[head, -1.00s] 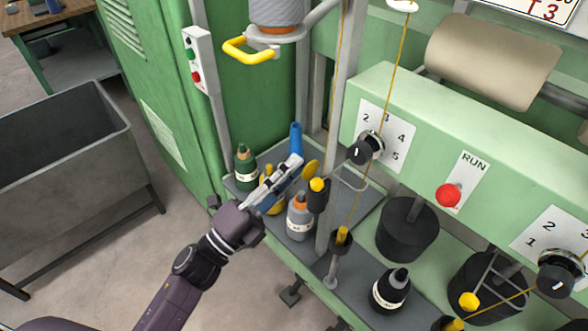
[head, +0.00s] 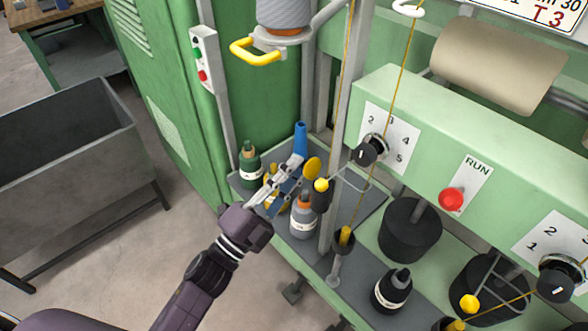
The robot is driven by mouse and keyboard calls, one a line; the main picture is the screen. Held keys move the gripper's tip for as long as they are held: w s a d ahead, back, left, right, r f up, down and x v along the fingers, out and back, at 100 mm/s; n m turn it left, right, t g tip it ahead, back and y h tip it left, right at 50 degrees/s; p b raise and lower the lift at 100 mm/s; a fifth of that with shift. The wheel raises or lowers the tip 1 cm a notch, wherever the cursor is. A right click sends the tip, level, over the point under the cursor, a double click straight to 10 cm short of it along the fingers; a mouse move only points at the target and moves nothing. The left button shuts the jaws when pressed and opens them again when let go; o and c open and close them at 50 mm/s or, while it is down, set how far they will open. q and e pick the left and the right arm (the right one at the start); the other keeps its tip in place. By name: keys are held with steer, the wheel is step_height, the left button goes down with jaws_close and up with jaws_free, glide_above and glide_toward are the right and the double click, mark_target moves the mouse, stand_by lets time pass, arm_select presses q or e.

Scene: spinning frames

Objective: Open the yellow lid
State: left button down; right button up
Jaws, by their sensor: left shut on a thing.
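The yellow lid (head: 313,167) shows as a small round disc, tilted steeply, just beyond the fingertips of my left gripper (head: 297,168). My left gripper reaches in from the lower left and is shut on the lid's near edge. The exact contact is hard to make out. Below the gripper, a yellow container (head: 271,201) stands on the grey shelf, mostly hidden by my fingers. My right gripper is not in view.
A dark green bottle (head: 250,168), a blue bottle (head: 301,141) and a grey bottle with an orange collar (head: 303,216) crowd around the gripper. A grey post (head: 333,190) and a yellow-tipped wire guide (head: 322,186) stand close on the right.

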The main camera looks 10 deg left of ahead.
arm_select(q)
steer(key=c, duration=2)
jaws_free()
steer(key=shift+o, duration=0.2)
steer(key=v, duration=1.2)
steer(key=s+a+f+n+g+y, duration=0.1)
steer(key=a+f+n+g+y, duration=0.2)
steer(key=f, duration=0.9)
steer(key=a+f+n+g+y, duration=0.1)
steer(key=f+n+g+y, duration=0.3)
steer(key=f, duration=0.9)
steer(key=s+a+f+n+y, duration=0.1)
steer(key=a+f+n+y, duration=0.3)
steer(key=f, duration=0.8)
steer(key=s+f+n+g, duration=0.5)
steer(key=s+f, duration=0.7)
steer(key=f, duration=0.3)
steer(key=s+f+n+g, duration=0.1)
steer(key=s+f+g, duration=0.2)
steer(key=s, duration=0.6)
steer(key=s+f+n+g, duration=0.2)
steer(key=s+f, duration=0.4)
steer(key=s, duration=0.3)
steer(key=shift+s+g+y, duration=0.25)
steer(key=shift+g+y, duration=0.05)
steer(key=shift+g, duration=0.3)
